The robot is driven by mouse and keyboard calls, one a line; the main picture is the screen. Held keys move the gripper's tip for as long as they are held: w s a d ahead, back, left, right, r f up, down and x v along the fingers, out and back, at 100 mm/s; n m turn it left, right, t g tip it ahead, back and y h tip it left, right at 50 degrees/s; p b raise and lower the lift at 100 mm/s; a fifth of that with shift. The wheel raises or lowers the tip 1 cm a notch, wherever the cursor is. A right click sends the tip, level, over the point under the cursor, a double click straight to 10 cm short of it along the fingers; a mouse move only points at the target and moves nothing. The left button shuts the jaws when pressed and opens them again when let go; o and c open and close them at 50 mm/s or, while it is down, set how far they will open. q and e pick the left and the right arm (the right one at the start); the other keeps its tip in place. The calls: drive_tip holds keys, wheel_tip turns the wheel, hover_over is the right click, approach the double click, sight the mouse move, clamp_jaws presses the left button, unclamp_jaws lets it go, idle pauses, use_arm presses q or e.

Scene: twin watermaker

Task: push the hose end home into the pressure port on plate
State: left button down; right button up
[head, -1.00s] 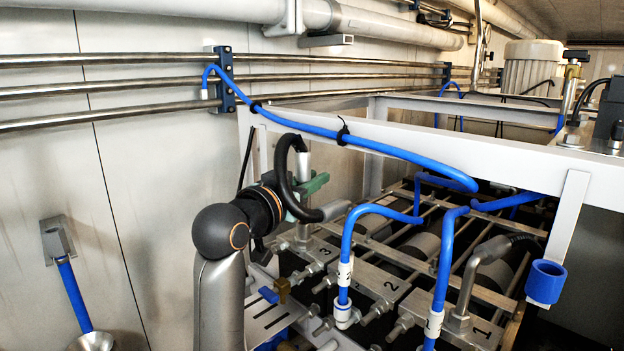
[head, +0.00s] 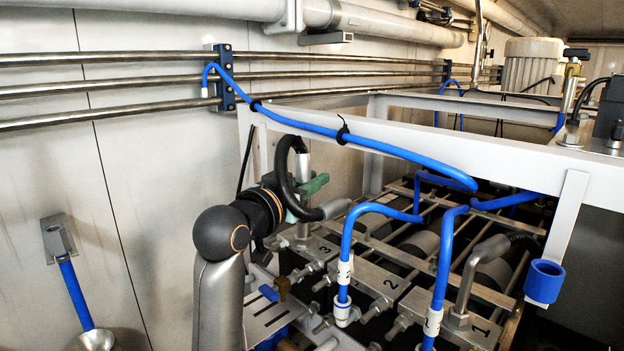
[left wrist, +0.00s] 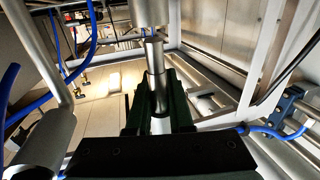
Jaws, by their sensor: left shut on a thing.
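My left gripper (head: 312,186), with dark green fingers, is shut around a silver hose end (head: 303,162) that stands roughly upright. A black hose (head: 287,160) loops from its top down to a metal ferrule (head: 336,208). The left wrist view shows the fingers (left wrist: 155,100) on either side of the metal end (left wrist: 156,65), with a wider metal sleeve (left wrist: 150,12) beyond. Below the gripper is the plate marked 3 (head: 325,252), with a metal fitting (head: 303,232) on it. I cannot tell whether the hose end touches the port. My right gripper is not in view.
Blue hoses with white collars (head: 345,270) rise close to the right of the gripper. Plate 2 (head: 385,277) and plate 1 (head: 470,325) lie to the right. A blue cup (head: 545,281) hangs at right.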

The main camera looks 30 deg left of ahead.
use_arm(q)
drive_tip(key=shift+f+b, duration=0.85)
drive_tip(key=shift+f, duration=0.75)
drive_tip(key=c, duration=0.7)
unclamp_jaws()
drive_tip(key=shift+c, duration=0.2)
drive_tip(key=shift+s, duration=0.1)
drive_tip(key=s+a+b, duration=0.1)
drive_tip(key=s+b, duration=0.9)
drive_tip(key=s, duration=0.2)
drive_tip(key=shift+s, duration=0.1)
